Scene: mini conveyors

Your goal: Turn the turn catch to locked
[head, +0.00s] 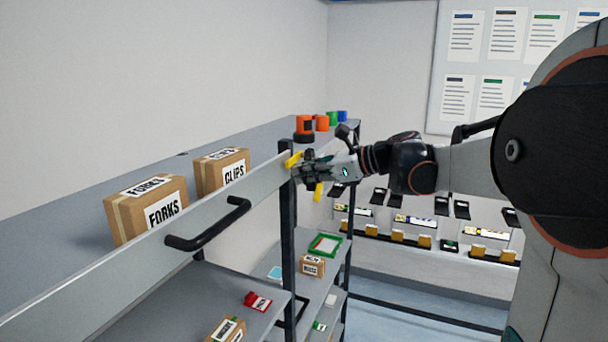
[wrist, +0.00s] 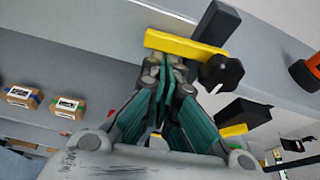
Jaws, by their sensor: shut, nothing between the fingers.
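The turn catch shows as a yellow bar (wrist: 183,46) in the wrist view, lying nearly level across the picture beside dark fittings. In the head view a yellow piece (head: 292,160) shows at the end of the long grey panel, by the dark rack post. My gripper (head: 300,172) is at that end of the panel. In the wrist view my gripper (wrist: 172,65) is shut and empty, its fingertips right at the lower edge of the yellow bar. I cannot tell whether they touch it. A second yellow piece (head: 318,192) shows below my gripper; it is partly hidden.
The grey panel (head: 100,278) carries a black handle (head: 208,228) that juts out. Boxes marked FORKS (head: 148,208) and CLIPS (head: 222,172) stand behind it. Orange, green and blue round items (head: 322,122) stand on the far top shelf. Lower shelves hold small boxes.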

